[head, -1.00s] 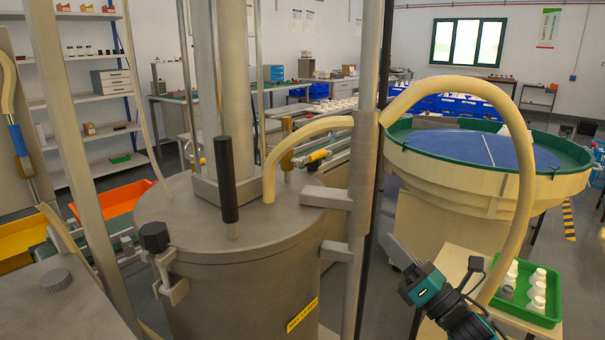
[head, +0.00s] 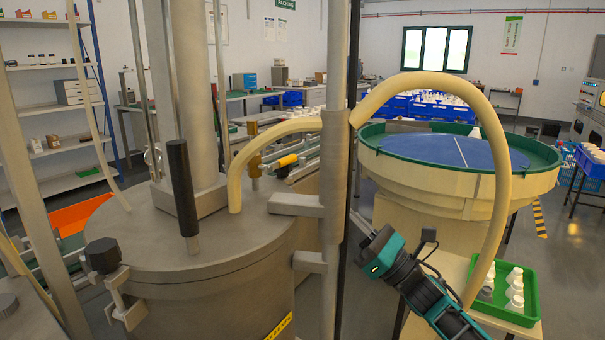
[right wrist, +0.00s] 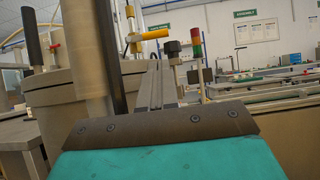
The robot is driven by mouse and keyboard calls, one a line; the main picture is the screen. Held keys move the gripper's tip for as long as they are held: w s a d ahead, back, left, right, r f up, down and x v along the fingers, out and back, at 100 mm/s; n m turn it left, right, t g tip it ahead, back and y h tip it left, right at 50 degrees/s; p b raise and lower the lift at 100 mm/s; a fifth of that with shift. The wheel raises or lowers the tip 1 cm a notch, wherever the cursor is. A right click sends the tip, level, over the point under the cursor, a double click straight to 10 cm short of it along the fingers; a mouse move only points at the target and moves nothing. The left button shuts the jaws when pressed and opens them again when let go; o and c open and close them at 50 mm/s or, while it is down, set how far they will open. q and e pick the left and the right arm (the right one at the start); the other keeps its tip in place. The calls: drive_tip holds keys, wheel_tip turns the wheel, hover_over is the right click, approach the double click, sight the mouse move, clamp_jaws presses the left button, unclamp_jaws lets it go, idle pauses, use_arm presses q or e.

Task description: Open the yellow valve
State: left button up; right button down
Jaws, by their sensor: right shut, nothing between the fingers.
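The yellow valve handle (head: 287,161) sits behind the steel tank, just left of the upright post in the head view. Its brass stem (head: 254,170) stands beside it. In the right wrist view the yellow handle (right wrist: 153,34) lies about level, beyond and above my fingers. My right gripper (head: 368,243) is right of the post, lower than the valve and apart from it. In the right wrist view its two fingers (right wrist: 157,82) are together with nothing between them. My left gripper is in neither current view.
The steel tank (head: 190,255) with a black-gripped lever (head: 182,185) fills the left. The post (head: 333,190) and a cream hose (head: 499,190) stand close to my right arm. A green tray (head: 522,325) of white bottles and a round blue-topped table (head: 440,150) are at right.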

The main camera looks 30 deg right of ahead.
sight(293, 161)
use_arm(q)
drive_tip(key=shift+r+p, duration=0.45)
use_arm(e)
drive_tip(key=x, duration=1.2)
drive_tip(key=shift+w+r, duration=0.15)
drive_tip(key=shift+w, duration=0.05)
drive_tip(key=shift+a, duration=0.15)
use_arm(q)
drive_tip(key=shift+f+b, duration=0.5)
drive_tip(key=shift+b, duration=0.05)
use_arm(e)
drive_tip(key=shift+r+n+g+y, duration=0.15)
drive_tip(key=shift+n+g+y, duration=0.15)
drive_tip(key=shift+n+y, duration=0.35)
